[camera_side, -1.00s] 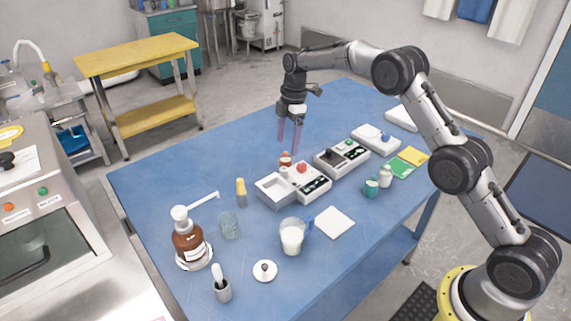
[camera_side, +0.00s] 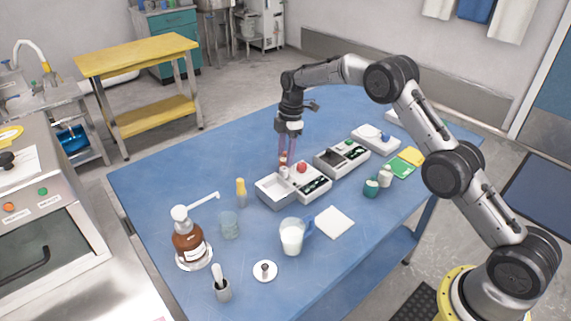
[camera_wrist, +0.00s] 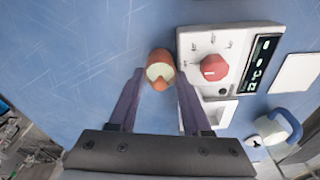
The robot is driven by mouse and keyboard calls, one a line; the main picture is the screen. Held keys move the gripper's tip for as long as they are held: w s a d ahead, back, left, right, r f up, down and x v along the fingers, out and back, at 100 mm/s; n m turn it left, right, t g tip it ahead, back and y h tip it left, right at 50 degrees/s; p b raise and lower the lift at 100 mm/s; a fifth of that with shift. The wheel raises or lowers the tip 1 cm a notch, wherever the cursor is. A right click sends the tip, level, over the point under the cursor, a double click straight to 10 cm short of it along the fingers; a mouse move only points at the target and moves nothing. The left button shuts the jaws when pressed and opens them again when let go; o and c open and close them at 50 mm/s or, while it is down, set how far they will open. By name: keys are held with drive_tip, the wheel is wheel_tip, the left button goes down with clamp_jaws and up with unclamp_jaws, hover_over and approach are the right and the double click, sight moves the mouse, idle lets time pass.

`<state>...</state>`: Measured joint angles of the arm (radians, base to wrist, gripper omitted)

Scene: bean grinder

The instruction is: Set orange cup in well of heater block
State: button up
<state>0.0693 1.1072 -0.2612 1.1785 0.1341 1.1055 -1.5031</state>
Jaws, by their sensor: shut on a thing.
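The orange cup (camera_wrist: 160,66), with a pale inside, is between the tips of my gripper (camera_wrist: 160,78) in the wrist view. My gripper is shut on it. In the side view my gripper (camera_side: 287,162) points down behind the white block, and the cup (camera_side: 283,157) is partly hidden by the fingers. I cannot tell whether it touches the table. The white block with a red knob (camera_side: 302,167) and a dark display has an open square recess (camera_side: 274,189) at its left end; it looks like the heater block. In the wrist view the block (camera_wrist: 196,50) is right of the cup.
A second white unit with dark tops (camera_side: 342,157) stands behind right. A yellow-capped bottle (camera_side: 241,192), a glass beaker (camera_side: 229,225), a brown pump bottle (camera_side: 188,240) and a jug of white liquid (camera_side: 291,236) stand in front. The blue table (camera_side: 160,170) is clear at left.

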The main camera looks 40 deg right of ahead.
clamp_jaws()
drive_tip(key=shift+r, duration=0.1)
